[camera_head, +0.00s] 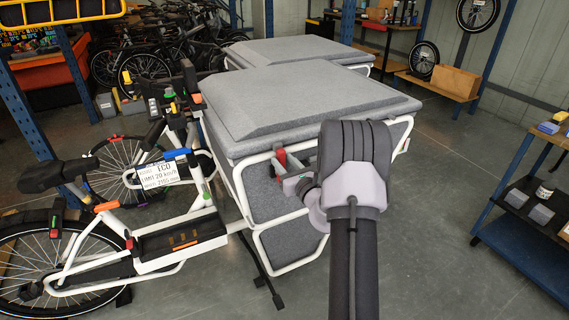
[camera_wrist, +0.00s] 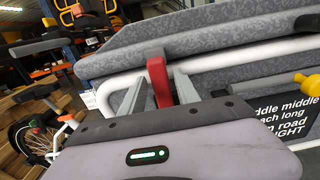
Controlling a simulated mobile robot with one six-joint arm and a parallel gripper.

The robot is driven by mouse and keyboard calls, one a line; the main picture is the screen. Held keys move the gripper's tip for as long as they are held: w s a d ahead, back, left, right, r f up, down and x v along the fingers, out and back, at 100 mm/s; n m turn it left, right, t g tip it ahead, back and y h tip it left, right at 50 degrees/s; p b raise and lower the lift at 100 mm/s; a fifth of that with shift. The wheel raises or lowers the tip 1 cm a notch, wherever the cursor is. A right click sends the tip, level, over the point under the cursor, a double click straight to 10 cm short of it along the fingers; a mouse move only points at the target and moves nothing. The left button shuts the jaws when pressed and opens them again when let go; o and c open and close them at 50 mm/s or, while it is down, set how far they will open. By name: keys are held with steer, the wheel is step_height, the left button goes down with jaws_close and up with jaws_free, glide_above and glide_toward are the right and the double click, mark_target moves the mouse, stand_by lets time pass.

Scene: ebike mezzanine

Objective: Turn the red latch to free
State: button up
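The red latch (camera_head: 281,157) is a short upright lever on the white frame rail at the front edge of the grey cargo box (camera_head: 248,151) of a white cargo bike. It also shows in the wrist view (camera_wrist: 159,83), hanging below the box's lid edge. My gripper (camera_wrist: 159,76) has its two grey fingers reaching to either side of the latch. The fingers look apart, with narrow gaps beside the latch, so it appears open around it. Whether either finger touches the latch is hard to tell. In the head view my gripper (camera_head: 293,171) is partly hidden by my arm.
The bike's sign plate (camera_head: 150,175) and seat (camera_head: 60,173) are at the left. A second grey box (camera_head: 290,50) stands behind. Shelves (camera_head: 525,225) are at the right, with clear floor between. A yellow knob (camera_wrist: 308,84) and a black text sign (camera_wrist: 287,116) lie right of the gripper.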

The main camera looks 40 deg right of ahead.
jaws_close()
stand_by(1.2)
